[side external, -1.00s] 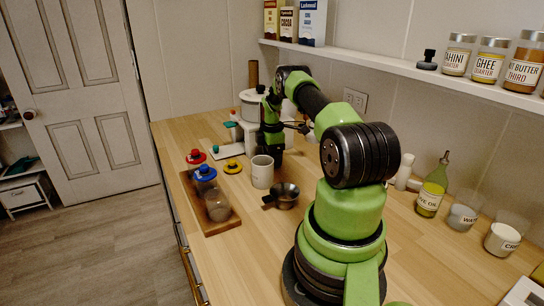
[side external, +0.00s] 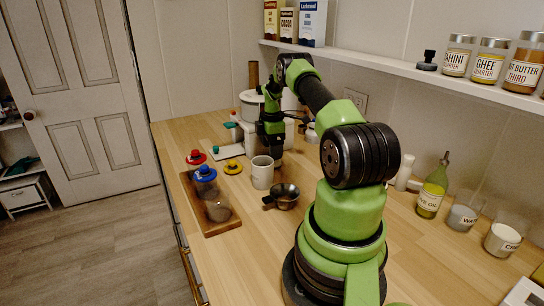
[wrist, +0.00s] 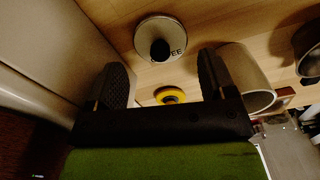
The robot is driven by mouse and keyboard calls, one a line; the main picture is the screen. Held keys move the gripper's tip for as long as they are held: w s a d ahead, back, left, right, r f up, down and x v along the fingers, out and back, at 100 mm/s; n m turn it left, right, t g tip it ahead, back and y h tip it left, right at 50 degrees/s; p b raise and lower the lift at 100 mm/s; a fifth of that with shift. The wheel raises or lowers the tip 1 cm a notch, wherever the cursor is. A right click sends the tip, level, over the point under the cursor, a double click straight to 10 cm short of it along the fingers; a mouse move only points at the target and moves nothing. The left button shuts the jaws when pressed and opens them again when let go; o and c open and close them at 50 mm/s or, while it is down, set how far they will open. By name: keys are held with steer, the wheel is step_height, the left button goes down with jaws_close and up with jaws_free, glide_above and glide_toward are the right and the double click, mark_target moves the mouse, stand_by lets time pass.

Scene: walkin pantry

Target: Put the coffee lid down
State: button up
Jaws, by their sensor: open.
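In the side view my gripper (side external: 272,148) points down over the back of the counter, behind the white mug (side external: 262,174). I cannot make out the coffee lid for certain there.
A yellow lid (side external: 233,167), a red lid (side external: 196,157) and a metal cup (side external: 285,197) are near the mug. A wooden board (side external: 215,229) holds jars, one blue-topped. A white appliance stands close on the left in the wrist view (wrist: 40,65). The front-middle counter is clear.

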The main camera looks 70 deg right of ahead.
steer(key=w+a+r+m+t, duration=0.1)
steer(key=w+a+r, duration=0.25)
steer(key=r, duration=0.55)
steer(key=w+a+r+m, duration=0.15)
steer(key=a+r, duration=0.25)
steer(key=r, duration=0.4)
steer(key=w+a+r+m+t, duration=0.2)
steer(key=a+r, duration=0.7)
steer(key=a, duration=0.5)
steer(key=s+a+m+t+y, duration=0.1)
steer(key=s+a+m+t, duration=0.1)
steer(key=s+a, duration=0.5)
steer(key=s+a+m+t+y, duration=0.1)
steer(key=s+a+m+t, duration=0.1)
steer(key=s+a+m, duration=0.2)
steer(key=s+a, duration=0.3)
steer(key=a, duration=0.4)
steer(key=shift+s+a+r, duration=0.3)
steer(key=shift+a+r, duration=0.1)
